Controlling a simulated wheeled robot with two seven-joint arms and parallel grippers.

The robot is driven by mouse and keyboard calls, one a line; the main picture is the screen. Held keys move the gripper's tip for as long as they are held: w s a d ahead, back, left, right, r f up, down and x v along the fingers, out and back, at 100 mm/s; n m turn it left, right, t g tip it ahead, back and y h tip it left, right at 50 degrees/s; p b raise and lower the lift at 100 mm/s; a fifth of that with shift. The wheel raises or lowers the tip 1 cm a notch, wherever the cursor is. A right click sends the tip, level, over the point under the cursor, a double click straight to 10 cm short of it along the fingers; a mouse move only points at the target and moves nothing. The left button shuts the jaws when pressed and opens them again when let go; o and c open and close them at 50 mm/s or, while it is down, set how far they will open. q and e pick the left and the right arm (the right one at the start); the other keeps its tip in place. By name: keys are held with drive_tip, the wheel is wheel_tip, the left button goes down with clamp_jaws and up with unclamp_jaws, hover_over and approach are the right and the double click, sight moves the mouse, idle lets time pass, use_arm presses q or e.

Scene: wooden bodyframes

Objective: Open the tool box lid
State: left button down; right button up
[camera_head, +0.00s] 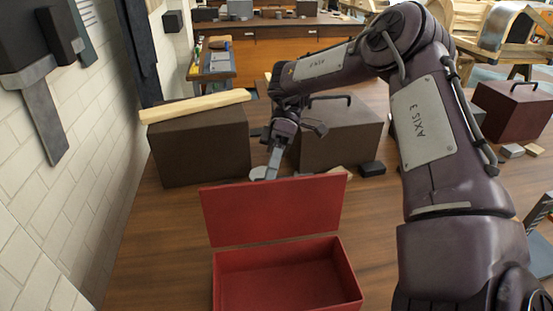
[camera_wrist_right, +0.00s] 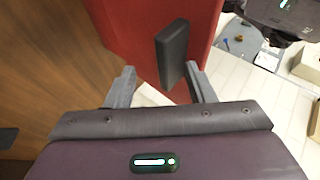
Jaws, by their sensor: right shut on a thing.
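The red tool box (camera_head: 285,275) stands on the wooden table, its inside showing bare. Its red lid (camera_head: 272,212) is swung up, roughly upright at the back edge. My right gripper (camera_head: 265,173) is behind the lid's upper edge, and the lid hides its fingertips there. In the right wrist view, the black lid handle (camera_wrist_right: 172,55) sticks out from the lid's outer face (camera_wrist_right: 130,30). My left gripper does not show.
Brown boxes (camera_head: 200,150) (camera_head: 340,135) stand behind the tool box, one topped by a wooden beam (camera_head: 195,105). A dark red box (camera_head: 513,108) stands at the right. Small blocks lie near it. A brick wall (camera_head: 80,170) bounds the left.

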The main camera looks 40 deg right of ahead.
drive_tip(key=w+d+b, duration=0.1)
drive_tip(key=w+d, duration=0.3)
drive_tip(key=d, duration=0.2)
drive_tip(key=shift+w+d+f, duration=0.2)
drive_tip(key=shift+w+d, duration=0.1)
drive_tip(key=shift+d, duration=0.1)
idle(0.3)
drive_tip(key=shift+r+b, duration=0.1)
drive_tip(key=shift+b, duration=0.3)
